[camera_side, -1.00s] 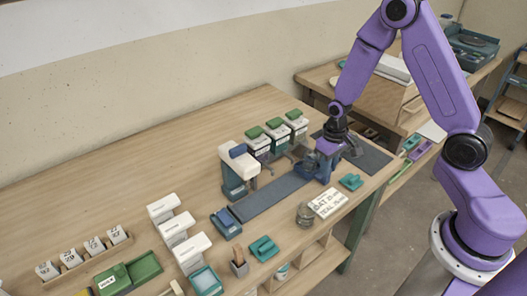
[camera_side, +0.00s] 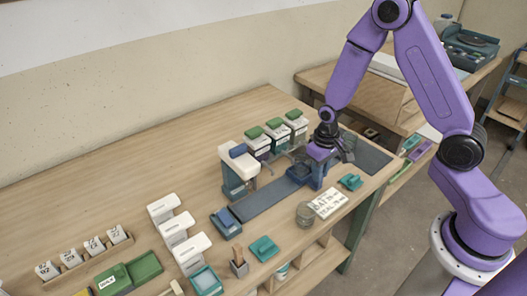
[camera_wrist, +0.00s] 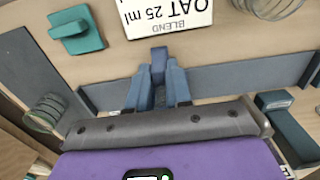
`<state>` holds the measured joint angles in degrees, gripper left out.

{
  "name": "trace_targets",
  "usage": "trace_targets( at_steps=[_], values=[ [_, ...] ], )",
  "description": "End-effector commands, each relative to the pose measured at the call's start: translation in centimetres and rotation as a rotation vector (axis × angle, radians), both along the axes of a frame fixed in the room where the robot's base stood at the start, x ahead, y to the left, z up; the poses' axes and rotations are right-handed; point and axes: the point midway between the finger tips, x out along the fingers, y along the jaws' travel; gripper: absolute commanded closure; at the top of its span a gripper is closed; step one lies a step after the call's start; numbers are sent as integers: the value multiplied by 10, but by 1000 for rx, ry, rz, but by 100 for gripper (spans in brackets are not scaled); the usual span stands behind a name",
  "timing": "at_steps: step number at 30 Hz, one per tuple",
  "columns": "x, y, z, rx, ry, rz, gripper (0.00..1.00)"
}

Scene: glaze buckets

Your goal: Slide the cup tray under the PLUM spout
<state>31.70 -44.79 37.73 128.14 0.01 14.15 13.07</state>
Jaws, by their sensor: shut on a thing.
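The cup tray (camera_side: 300,173) is a blue piece with a raised upright part, on the long dark rail (camera_side: 250,202). My gripper (camera_side: 322,155) is shut on its upright part, which shows blue in the wrist view (camera_wrist: 158,75). Three white buckets with green lids stand behind the rail: one at left (camera_side: 257,143), one in the middle (camera_side: 275,134), one at right (camera_side: 296,125). Their labels are too small to read, so I cannot tell which is PLUM. The tray sits in front of this row, and cups in it cannot be made out.
A white and blue dispenser (camera_side: 238,170) stands at the rail's left part. A blend card (camera_side: 328,204), a glass jar (camera_side: 306,214) and teal blocks (camera_side: 351,182) (camera_side: 264,248) lie in front of the rail. The rail left of the tray is clear.

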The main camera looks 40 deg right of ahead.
Motion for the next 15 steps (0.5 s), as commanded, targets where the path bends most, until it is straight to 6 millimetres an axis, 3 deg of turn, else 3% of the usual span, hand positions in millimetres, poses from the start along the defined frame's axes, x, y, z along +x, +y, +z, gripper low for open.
trace_targets(
  at_steps=[15],
  values=[
    [2,25,1,1,-4,2,100]
  ],
)
